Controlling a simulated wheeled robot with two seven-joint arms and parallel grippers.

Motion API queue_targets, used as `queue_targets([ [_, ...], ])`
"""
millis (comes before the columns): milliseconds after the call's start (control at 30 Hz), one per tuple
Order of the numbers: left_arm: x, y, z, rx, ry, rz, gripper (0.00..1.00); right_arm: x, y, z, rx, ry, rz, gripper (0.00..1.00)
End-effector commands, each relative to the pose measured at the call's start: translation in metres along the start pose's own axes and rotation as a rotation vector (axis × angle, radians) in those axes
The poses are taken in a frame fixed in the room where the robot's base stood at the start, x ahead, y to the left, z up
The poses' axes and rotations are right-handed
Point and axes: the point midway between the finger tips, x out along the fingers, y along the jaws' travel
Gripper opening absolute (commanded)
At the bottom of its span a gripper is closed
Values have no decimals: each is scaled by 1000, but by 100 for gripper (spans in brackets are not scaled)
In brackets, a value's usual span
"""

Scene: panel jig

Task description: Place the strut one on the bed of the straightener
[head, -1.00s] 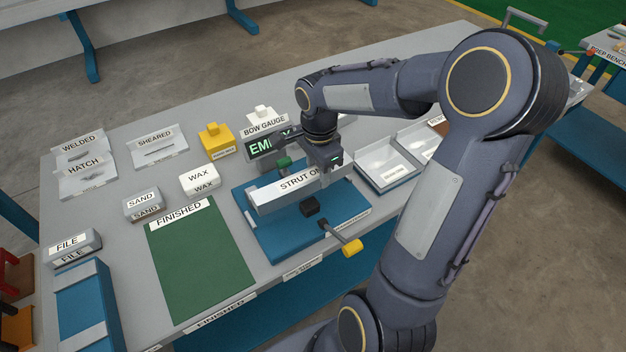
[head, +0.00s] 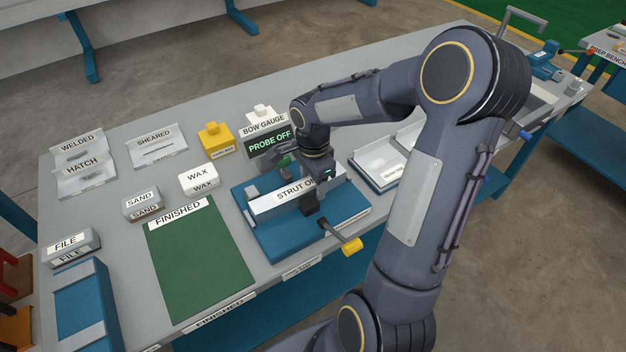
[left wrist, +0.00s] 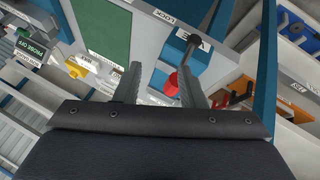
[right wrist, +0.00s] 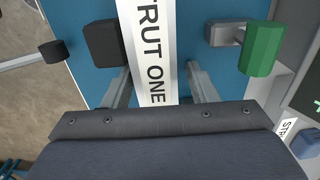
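Strut one (head: 281,198) is a long pale bar with a name label. It lies along the blue straightener (head: 275,241) in the head view, seemingly on its bed. My right gripper (head: 312,200) is down over the strut. In the right wrist view its fingers (right wrist: 159,80) stand either side of strut one (right wrist: 152,35), with a narrow gap at the right finger; it looks open. The strut's far underside is hidden. My left gripper (left wrist: 159,80) is open and empty in its wrist view, above the bench's file end, and not in the head view.
The bow gauge (head: 265,125) behind reads PROBE OFF. A yellow-handled lever (head: 351,246) sticks out in front of the straightener. A green knob (right wrist: 262,48) and a black pad (right wrist: 103,43) flank the strut. The green finished mat (head: 200,260) is bare.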

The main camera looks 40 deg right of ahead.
Motion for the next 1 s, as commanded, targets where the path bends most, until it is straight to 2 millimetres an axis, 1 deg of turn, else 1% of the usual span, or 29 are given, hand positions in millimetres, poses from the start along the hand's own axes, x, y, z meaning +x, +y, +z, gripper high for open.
queue_targets([
  [267,0,0,0,0,0,0,36,0,0,0,0,0,0,58],
  [433,-4,2,-2,0,1,0,36,-10,-1,0,0,1,-2,58],
  [567,-5,2,-2,0,0,0,36,-34,-1,0,1,2,-6,58],
  [800,-7,3,-4,0,0,0,36,-87,-1,0,0,2,-6,58],
  [900,-8,4,-4,0,0,0,36,-104,-1,0,0,0,-4,58],
  [1000,-9,4,-4,0,0,0,36,-115,0,0,-1,0,-2,58],
])
